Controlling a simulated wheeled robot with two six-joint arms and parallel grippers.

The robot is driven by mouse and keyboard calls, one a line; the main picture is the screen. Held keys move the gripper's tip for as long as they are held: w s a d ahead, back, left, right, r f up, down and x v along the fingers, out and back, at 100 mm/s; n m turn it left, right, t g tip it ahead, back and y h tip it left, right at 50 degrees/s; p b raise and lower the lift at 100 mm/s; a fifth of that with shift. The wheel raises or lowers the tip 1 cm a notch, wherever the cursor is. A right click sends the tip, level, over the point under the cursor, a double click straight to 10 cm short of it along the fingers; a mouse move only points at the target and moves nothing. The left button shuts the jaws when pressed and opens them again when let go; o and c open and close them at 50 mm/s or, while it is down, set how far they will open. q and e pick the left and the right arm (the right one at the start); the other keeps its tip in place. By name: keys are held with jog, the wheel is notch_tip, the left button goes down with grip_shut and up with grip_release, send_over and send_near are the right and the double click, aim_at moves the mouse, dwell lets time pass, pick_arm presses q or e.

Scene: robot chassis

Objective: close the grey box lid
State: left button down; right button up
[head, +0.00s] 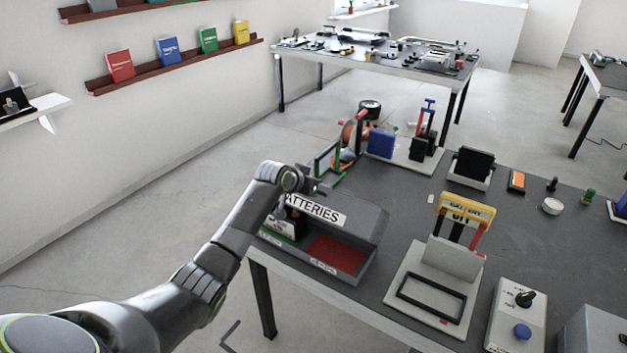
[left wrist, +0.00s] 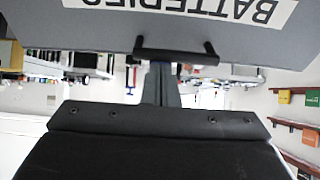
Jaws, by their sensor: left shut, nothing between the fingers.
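The grey box (head: 362,268) stands at the left end of the near table, with a red compartment and a green compartment visible inside its open front. Its grey lid (head: 368,218) is raised and bears a white "BATTERIES" label. In the left wrist view the lid (left wrist: 95,35) fills the top, label upside down, with a black handle (left wrist: 175,52) on its edge. My right gripper is out of view.
A grey-white stand with a yellow sign (head: 465,210) stands right of the box. A green frame (head: 328,162) and a blue block (head: 380,144) are behind it. A control box with a blue button (head: 522,331) is at the front right. Bare tabletop shows between.

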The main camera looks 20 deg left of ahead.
pick_arm(q)
jog(key=s+f+t+b, duration=0.3)
jog(key=s+f+b, duration=0.1)
jog(key=s+f, duration=0.15)
jog(key=t+h+b, duration=0.1)
jog(key=t+b, duration=0.4)
jog(key=b, duration=0.9)
send_near(300, 207)
jog(key=shift+s+d+f, duration=0.5)
jog(key=shift+d+f, duration=0.25)
jog(key=shift+s+d+f, duration=0.5)
jog(key=shift+d+f, duration=0.2)
jog(key=shift+d, duration=0.1)
jog(key=shift+s+f, duration=0.1)
jog(key=shift+f, duration=0.05)
